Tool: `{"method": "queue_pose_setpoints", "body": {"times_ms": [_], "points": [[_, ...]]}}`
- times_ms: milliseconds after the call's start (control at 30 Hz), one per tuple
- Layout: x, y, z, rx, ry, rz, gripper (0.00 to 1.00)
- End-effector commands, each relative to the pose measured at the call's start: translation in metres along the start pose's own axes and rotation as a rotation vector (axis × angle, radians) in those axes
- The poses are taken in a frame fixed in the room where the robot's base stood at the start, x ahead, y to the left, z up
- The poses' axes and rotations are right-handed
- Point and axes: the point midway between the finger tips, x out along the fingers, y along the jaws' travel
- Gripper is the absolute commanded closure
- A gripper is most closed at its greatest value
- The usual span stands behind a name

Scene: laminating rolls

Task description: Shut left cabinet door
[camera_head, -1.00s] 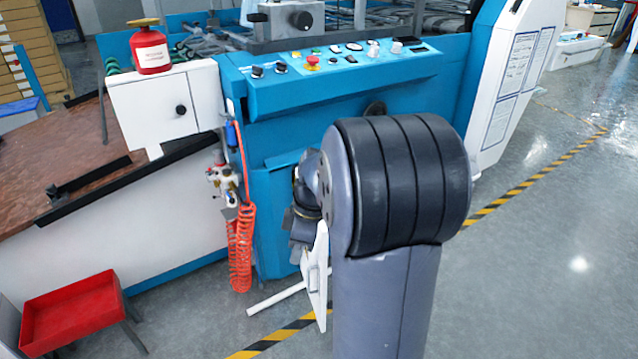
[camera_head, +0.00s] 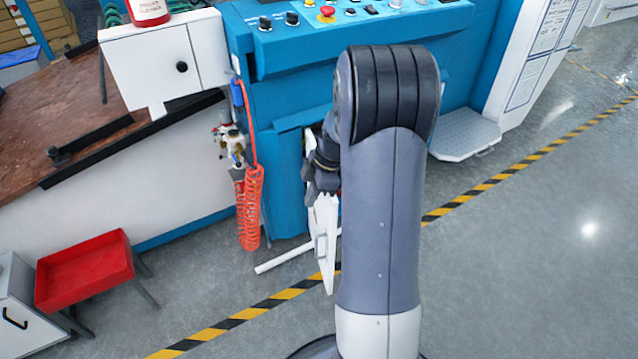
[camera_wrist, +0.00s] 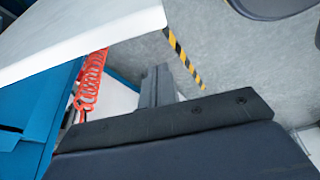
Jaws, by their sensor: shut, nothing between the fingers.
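The left cabinet door is a white panel (camera_head: 325,240) standing open at the front of the blue machine, beside and partly behind my arm. In the wrist view the white panel (camera_wrist: 85,35) crosses the upper left, close to my gripper. My gripper (camera_wrist: 158,72) shows there as dark fingers held together, with nothing between them. In the head view my dark wrist is at the upper part of the door, and the fingertips are hard to make out. I cannot tell whether they touch the door. The cabinet opening is mostly hidden by my arm.
The blue machine (camera_head: 285,100) stands ahead with its control panel on top. A coiled orange hose (camera_head: 249,205) hangs left of the door. A white bar (camera_head: 285,255) sits low by the door. A red tray stand (camera_head: 85,270) is at left. Floor at right is clear.

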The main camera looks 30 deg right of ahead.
Motion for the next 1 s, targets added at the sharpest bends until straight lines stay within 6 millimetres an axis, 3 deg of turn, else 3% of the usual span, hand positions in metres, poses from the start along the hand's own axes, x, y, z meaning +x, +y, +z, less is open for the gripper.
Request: {"method": "queue_pose_setpoints", "body": {"times_ms": [100,300,1000], "points": [[-0.005,0.001,0.019,0.005,-0.001,0.003,1.00],[-0.012,0.000,0.035,0.003,0.000,0.002,1.00],[-0.016,-0.001,0.044,-0.053,-0.001,-0.018,1.00]]}}
